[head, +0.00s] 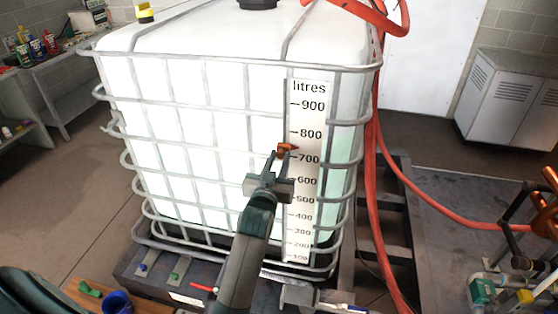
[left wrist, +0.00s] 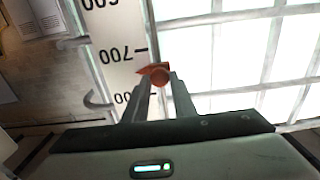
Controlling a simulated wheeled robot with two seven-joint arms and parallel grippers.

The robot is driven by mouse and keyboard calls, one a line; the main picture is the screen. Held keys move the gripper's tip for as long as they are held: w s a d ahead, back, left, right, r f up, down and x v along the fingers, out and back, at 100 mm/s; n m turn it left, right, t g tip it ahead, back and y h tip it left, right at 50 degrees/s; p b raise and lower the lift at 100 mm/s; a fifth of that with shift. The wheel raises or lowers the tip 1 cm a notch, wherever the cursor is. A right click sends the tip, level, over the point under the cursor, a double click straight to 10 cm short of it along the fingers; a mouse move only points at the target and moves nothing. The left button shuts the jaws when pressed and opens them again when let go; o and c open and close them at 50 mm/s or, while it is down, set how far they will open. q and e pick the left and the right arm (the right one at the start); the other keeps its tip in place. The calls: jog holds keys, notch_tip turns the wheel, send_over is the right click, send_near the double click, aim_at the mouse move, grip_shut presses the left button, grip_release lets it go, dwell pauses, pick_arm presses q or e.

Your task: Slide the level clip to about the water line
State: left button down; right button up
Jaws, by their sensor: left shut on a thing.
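The orange level clip (head: 286,149) sits on the left edge of the white litres scale (head: 307,120) on the tank's front. Its tip points between the 700 and 800 marks, nearer 700. My left gripper (head: 284,154) is shut on the clip from the front. In the left wrist view the clip (left wrist: 155,73) shows between the two fingertips, with the scale upside down beside it. The tank (head: 205,140) is white and caged. A faint green tint shows right of the scale, its upper edge roughly near the 800 mark; the exact water line is hard to tell. My right gripper is out of view.
Grey cage bars (head: 230,66) cross the tank's front around the scale. A red hose (head: 371,190) hangs down the tank's right side. A bench with bottles (head: 60,65) stands at the left, a grey cabinet (head: 500,105) at the back right. Floor on the left is clear.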

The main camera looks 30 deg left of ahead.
pick_arm(q)
jog(key=c, duration=1.5)
grip_release()
jog(key=shift+o, duration=0.2)
jog(key=shift+s+d+f, duration=0.1)
jog(key=shift+s+f, duration=0.05)
jog(key=shift+s, duration=0.35)
jog(key=b+v, duration=0.5)
jog(key=v, duration=1.1)
jog(key=shift+s, duration=0.15)
